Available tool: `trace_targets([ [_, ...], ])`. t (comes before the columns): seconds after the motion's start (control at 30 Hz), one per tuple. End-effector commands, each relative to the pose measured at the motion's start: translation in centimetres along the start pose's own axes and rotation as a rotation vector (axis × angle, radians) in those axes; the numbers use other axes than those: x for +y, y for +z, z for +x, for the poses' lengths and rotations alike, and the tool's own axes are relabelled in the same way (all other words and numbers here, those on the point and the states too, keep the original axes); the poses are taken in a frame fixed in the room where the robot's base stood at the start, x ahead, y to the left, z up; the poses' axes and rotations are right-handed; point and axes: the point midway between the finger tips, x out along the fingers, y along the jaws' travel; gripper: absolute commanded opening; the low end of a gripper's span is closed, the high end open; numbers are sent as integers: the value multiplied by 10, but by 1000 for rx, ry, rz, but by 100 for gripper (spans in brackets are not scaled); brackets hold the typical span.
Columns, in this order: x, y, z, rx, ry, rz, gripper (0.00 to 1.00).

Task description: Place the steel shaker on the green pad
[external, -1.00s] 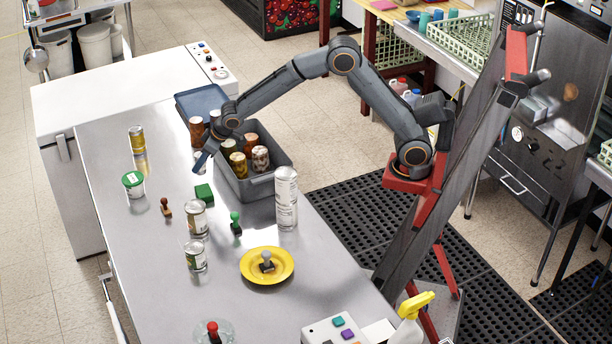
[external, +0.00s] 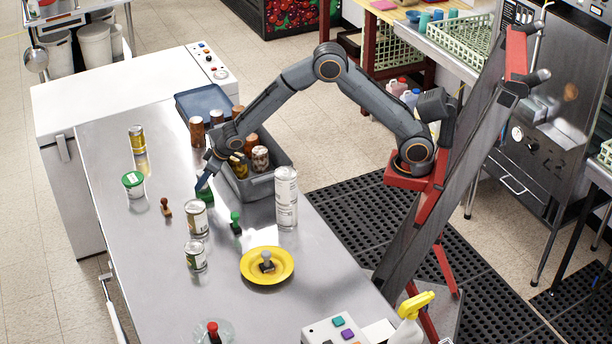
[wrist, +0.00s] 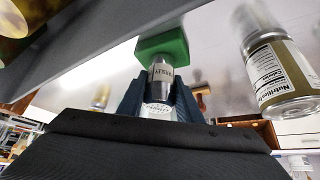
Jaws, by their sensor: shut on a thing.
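The green pad (external: 205,196) is a small green block on the steel counter, left of the grey bin. My gripper (external: 204,180) is right over it in the external view and partly covers it. In the wrist view my blue fingers (wrist: 160,92) are shut on the steel shaker (wrist: 161,74), a small silvery cylinder with lettering and a dotted end toward the camera. The shaker's far end meets the green pad (wrist: 172,45) in that picture; I cannot tell whether they touch. The shaker is hidden by my gripper in the external view.
The grey bin (external: 262,186) with several jars stands just right of my gripper. A tall white can (external: 286,198), a labelled can (external: 197,218), a green stamp (external: 235,222) and a wooden stamp (external: 166,206) stand around. A yellow plate (external: 250,273) lies nearer the front.

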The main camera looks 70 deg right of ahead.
Motion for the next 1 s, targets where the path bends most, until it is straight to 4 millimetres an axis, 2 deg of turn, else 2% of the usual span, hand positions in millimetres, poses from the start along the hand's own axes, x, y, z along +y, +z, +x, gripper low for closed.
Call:
trace_targets([
  [0.07,0,1,2,0,0,0,8],
  [0.1,0,1,2,0,0,0,38],
  [0.17,0,1,1,0,0,0,48],
  [0.2,0,1,1,0,0,0,50],
  [0.63,0,-2,-5,1,0,0,50],
  [0.77,0,-2,-21,3,-1,1,50],
  [1.0,0,-2,-61,3,-1,0,50],
])
